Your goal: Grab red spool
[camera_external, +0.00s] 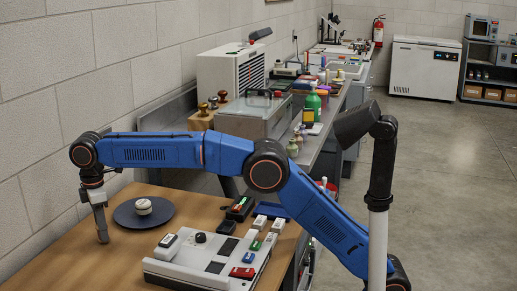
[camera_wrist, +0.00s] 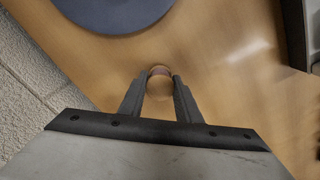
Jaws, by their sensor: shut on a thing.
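My gripper (camera_wrist: 160,80) points down at the tabletop in the wrist view. Its fingers are shut on a small round thing, the red spool (camera_wrist: 160,71). Only a tan rim and a thin reddish band of the spool show between the fingertips. In the external view my gripper (camera_external: 101,222) is low at the left of the wooden table, left of the dark round disc. The spool cannot be made out there, and I cannot tell if it touches the table.
A dark disc (camera_external: 128,217) with a white round object (camera_external: 143,206) lies close by; its edge also shows in the wrist view (camera_wrist: 110,12). A white device (camera_external: 200,262) stands at the front. The block wall (camera_external: 50,110) is at the left. Bare wood (camera_external: 70,262) lies in front.

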